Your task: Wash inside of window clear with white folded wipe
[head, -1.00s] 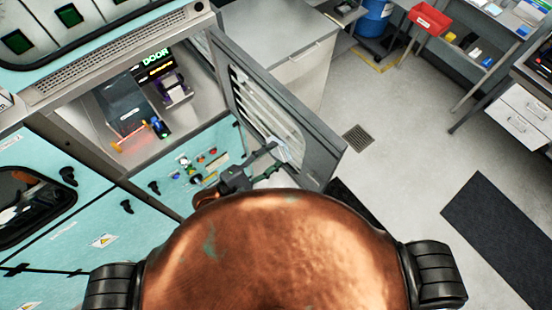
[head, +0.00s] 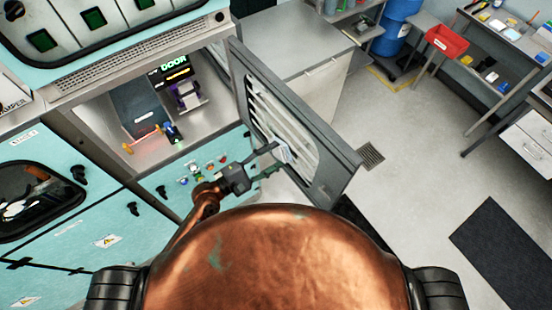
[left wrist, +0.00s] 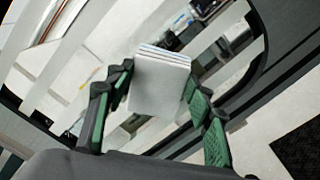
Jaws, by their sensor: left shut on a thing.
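My left gripper (head: 274,162) is shut on the white folded wipe (head: 284,151), close to the inner face of the window (head: 268,112) in the open grey door (head: 331,178). In the left wrist view, the wipe (left wrist: 160,85) is a pale block with layered edges, held between the two green-and-black fingers. Broad whitish bands run across the window (left wrist: 62,65) there, with clearer glass between them. I cannot tell whether the wipe touches the glass. My right gripper is not in view.
The chamber with a lit DOOR display (head: 173,63) stands open left of the door and holds a dark box (head: 137,105). A grey-topped cabinet (head: 290,40) stands behind the door. A red bin (head: 446,40) is on the far bench. Floor (head: 410,140) to the right is clear.

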